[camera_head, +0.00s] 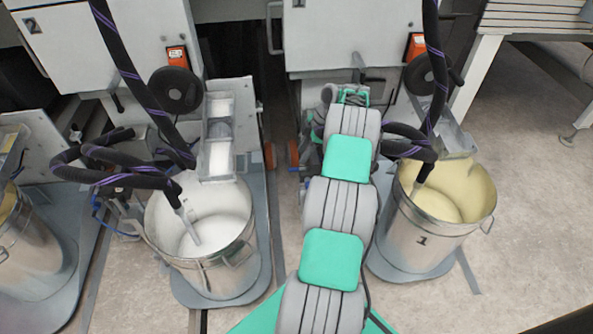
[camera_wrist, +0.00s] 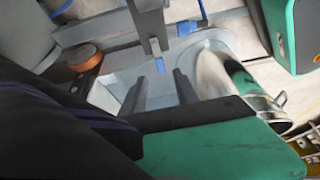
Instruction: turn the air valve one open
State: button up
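My gripper (camera_wrist: 160,88) shows in the wrist view as two dark fingers set apart, with nothing held between them. A small blue piece (camera_wrist: 160,66) at the end of a dark grey post lies just beyond and between the fingertips. It may be the air valve's handle, but I cannot be sure, nor tell whether it touches a finger. In the head view my arm reaches down beside the right-hand metal bucket marked 1 (camera_head: 423,240). My gripper and any valve there are hidden behind the arm.
A second bucket (camera_head: 205,275) with white contents stands left of my arm. Black hoses (camera_head: 437,60) hang into the buckets. Machine cabinets (camera_head: 345,35) close off the back. An orange wheel-like disc (camera_wrist: 82,55) is left of the fingers. Open floor (camera_head: 540,200) lies to the right.

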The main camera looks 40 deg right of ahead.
aim_at(294, 168)
jog(key=b+x, duration=0.1)
jog(key=x, duration=0.5)
jog(key=shift+w+a+f+b, duration=0.1)
jog(key=shift+a+f+b, duration=0.05)
jog(key=shift+f+b, duration=0.15)
jog(key=shift+c, duration=0.3)
jog(key=shift+r, duration=0.1)
grip_shut()
dwell(0.5)
